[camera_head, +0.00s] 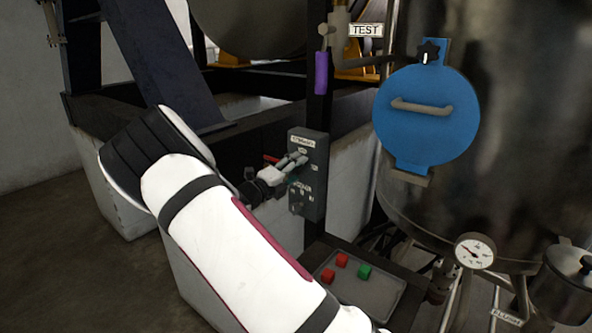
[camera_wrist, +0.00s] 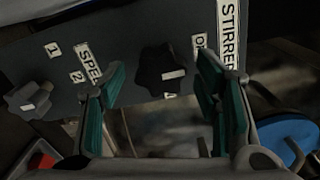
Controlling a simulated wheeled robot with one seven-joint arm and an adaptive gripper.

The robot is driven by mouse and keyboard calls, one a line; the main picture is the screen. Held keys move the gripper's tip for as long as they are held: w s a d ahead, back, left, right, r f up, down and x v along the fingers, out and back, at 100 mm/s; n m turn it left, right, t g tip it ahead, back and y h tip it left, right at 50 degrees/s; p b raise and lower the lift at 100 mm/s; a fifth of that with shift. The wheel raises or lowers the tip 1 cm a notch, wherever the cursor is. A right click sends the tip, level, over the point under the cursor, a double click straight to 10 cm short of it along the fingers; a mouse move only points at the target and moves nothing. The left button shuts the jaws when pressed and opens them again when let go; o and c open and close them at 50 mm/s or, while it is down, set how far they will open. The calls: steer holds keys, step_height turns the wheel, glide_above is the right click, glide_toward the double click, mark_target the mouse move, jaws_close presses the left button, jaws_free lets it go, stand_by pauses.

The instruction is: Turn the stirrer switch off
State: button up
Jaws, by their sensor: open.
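The grey control panel (camera_head: 321,160) with the stirrer label stands upright beyond my arm; it also shows turned sideways in the wrist view (camera_wrist: 130,35). The black stirrer switch knob (camera_wrist: 162,66) has a white mark on its face. An "ON" label (camera_wrist: 199,43) sits beside it, and another label below it is mostly hidden. My gripper (camera_wrist: 161,72) is open, with its green-padded fingers on either side of the switch knob; contact cannot be told. In the head view my gripper (camera_head: 297,160) is at the panel's upper part and hides the switch.
The speed knob (camera_wrist: 29,100) with numbered labels is lower on the same panel. A tray (camera_head: 384,306) with red and green cubes lies below. A blue round hatch (camera_head: 428,128) on a metal tank, a gauge (camera_head: 475,250) and a purple handle (camera_head: 321,73) are near.

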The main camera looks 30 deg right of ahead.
steer(key=v, duration=1.1)
steer(key=shift+r, duration=0.1)
steer(key=s+d+r+m+g+y, duration=0.1)
steer(key=s+r+m+g+y, duration=0.2)
steer(key=s+m, duration=0.65)
steer(key=s+r+m+g+y, duration=0.1)
steer(key=s+m+g+y, duration=0.3)
steer(key=s+m, duration=0.55)
steer(key=s+a+r+m+t+y, duration=0.3)
steer(key=s+a+m+y, duration=0.2)
steer(key=s+a+m, duration=0.2)
steer(key=s+a+r+m+t+y, duration=0.3)
steer(key=s+a+r+m+y, duration=0.1)
steer(key=s+a+m, duration=0.3)
steer(key=s+m+y, duration=0.1)
steer(key=s+m, duration=0.1)
steer(key=m, duration=0.2)
steer(key=shift+s+r, duration=0.3)
steer(key=shift+s, duration=0.1)
steer(key=shift+a, duration=0.15)
